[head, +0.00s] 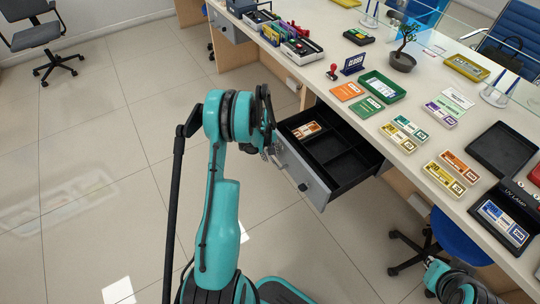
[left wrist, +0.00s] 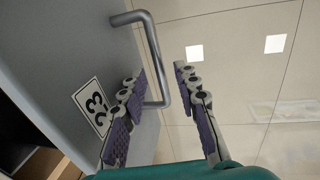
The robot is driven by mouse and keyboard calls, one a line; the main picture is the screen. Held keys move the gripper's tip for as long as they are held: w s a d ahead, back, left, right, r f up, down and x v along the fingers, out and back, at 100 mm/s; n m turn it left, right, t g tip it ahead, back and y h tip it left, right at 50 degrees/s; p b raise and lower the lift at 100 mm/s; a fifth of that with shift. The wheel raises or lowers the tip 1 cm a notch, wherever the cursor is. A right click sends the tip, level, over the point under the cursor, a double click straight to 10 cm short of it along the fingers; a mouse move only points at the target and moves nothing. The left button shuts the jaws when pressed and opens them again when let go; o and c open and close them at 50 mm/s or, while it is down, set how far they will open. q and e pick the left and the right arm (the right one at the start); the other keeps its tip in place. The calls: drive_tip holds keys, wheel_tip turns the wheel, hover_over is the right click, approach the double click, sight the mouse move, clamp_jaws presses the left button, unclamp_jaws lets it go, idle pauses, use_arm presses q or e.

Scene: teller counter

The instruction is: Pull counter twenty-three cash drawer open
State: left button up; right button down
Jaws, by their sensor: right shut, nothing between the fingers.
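The cash drawer (head: 343,152) under the counter stands pulled out, showing a black divided tray with a small banknote bundle (head: 306,130) in one compartment. Its grey front (head: 303,178) carries a "23" label (left wrist: 92,106) and a metal bar handle (left wrist: 155,55), seen in the left wrist view. My left gripper (head: 270,152) is at the drawer front, partly hidden by its own wrist in the head view. In the left wrist view its two purple-padded fingers (left wrist: 165,105) are spread, one on each side of the handle bar, with visible gaps.
The counter top (head: 400,165) above holds a green tray (head: 382,87), note bundles (head: 404,132), a closed sign (head: 353,64) and a potted plant (head: 403,60). A blue chair (head: 455,235) stands below at right. Open tiled floor (head: 100,150) lies left.

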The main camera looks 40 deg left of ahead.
use_arm(q)
wheel_tip(320, 180, up, 11)
drive_tip(key=s, duration=0.2)
drive_tip(key=shift+a+r, duration=0.2)
drive_tip(key=shift+a, duration=0.25)
drive_tip(key=shift+s, duration=0.1)
drive_tip(key=s+d+r+m+t+y, duration=0.1)
drive_tip(key=s+d+r+m, duration=0.2)
drive_tip(key=d+r, duration=0.4)
drive_tip(key=s+d+r+m+t, duration=0.1)
drive_tip(key=s+d+r+m, duration=0.2)
drive_tip(key=d+r, duration=0.45)
drive_tip(key=s+d+r+m+t, duration=0.2)
drive_tip(key=s+d+m, duration=0.5)
drive_tip(key=s+d, duration=0.4)
drive_tip(key=shift+s+d+r+m+t, duration=0.15)
drive_tip(key=shift+s+d+m+t, duration=0.35)
drive_tip(key=shift+s, duration=0.75)
